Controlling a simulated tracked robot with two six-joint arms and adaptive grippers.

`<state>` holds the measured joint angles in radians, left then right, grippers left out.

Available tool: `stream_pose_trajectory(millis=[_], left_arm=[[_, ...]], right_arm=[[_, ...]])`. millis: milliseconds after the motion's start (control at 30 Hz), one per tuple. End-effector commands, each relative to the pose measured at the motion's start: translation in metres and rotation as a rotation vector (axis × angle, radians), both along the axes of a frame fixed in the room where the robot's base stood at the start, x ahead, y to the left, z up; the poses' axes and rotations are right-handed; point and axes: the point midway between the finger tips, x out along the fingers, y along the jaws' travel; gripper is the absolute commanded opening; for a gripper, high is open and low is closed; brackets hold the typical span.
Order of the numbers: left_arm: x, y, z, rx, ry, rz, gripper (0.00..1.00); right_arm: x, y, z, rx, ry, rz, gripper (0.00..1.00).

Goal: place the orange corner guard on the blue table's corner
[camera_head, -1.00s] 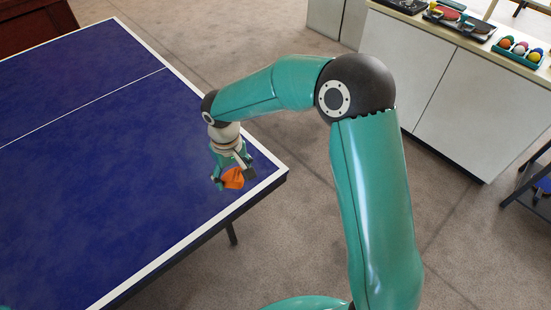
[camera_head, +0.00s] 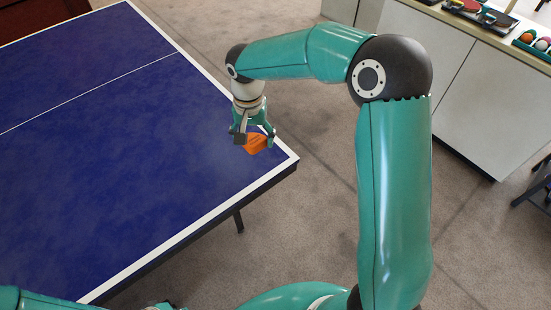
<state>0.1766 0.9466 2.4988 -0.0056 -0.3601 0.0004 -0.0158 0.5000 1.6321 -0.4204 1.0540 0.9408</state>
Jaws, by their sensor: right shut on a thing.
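The orange corner guard (camera_head: 257,144) is a small orange piece held between the fingers of my right gripper (camera_head: 254,140). The gripper points down and the fingers partly hide the guard. Gripper and guard appear over the blue table (camera_head: 110,150), inside its near right corner, which shows bare at the picture's middle. The guard's height above the top is hard to judge. A teal part of my left arm shows at the bottom left edge, but the left gripper does not show.
A pale cabinet (camera_head: 475,100) with bats and a tray of coloured balls (camera_head: 537,45) on top stands at the upper right. A dark stand (camera_head: 540,185) is at the right edge. Carpeted floor lies clear between table and cabinet.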

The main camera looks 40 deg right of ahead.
Motion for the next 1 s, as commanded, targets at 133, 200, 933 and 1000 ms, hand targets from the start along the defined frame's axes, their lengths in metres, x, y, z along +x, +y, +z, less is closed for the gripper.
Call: stream_pose_trajectory(millis=[133, 200, 933, 1000], left_arm=[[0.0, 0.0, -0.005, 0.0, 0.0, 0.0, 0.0], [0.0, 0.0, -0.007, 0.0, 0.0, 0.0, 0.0], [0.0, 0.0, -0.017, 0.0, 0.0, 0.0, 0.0], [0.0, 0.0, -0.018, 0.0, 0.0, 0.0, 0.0]], right_arm=[[0.005, -0.026, 0.027, -0.001, -0.011, -0.46, 0.41], [0.006, -0.037, 0.04, 0.002, -0.015, -0.679, 0.41], [-0.004, -0.079, 0.046, 0.006, -0.003, -1.575, 0.41], [-0.004, -0.079, 0.027, 0.006, -0.003, -1.574, 0.41]])
